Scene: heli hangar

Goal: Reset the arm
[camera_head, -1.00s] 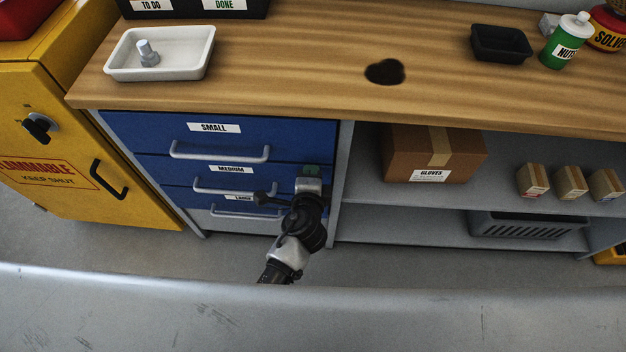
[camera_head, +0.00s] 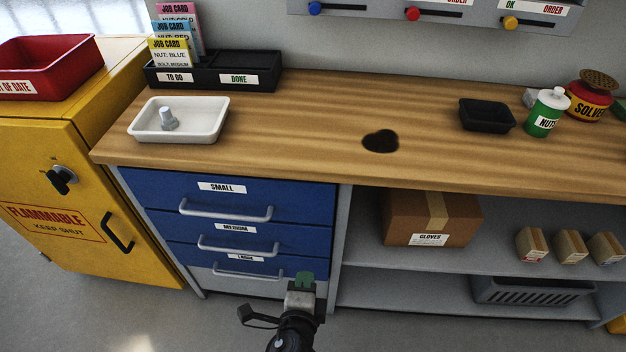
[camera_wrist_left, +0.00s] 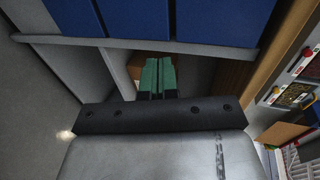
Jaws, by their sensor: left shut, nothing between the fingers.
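My left gripper (camera_head: 304,279) is low in front of the workbench, near the right end of the blue drawers. Its green fingers also show in the left wrist view (camera_wrist_left: 157,77); they are shut together with nothing between them. The gripper overlaps the lower right of the drawer unit in the head view, and I see no finger on a handle. The drawers marked SMALL (camera_head: 222,198), MEDIUM (camera_head: 235,238) and LARGE (camera_head: 240,275) look closed. My right gripper is not in view.
A white tray (camera_head: 208,135) with a bolt (camera_head: 168,119), a black tray (camera_head: 487,117) and a green bottle (camera_head: 546,114) stand on the bench. A yellow cabinet (camera_head: 75,205) stands at left. Open shelves at right hold a gloves box (camera_head: 405,218) and a grey crate (camera_head: 530,291).

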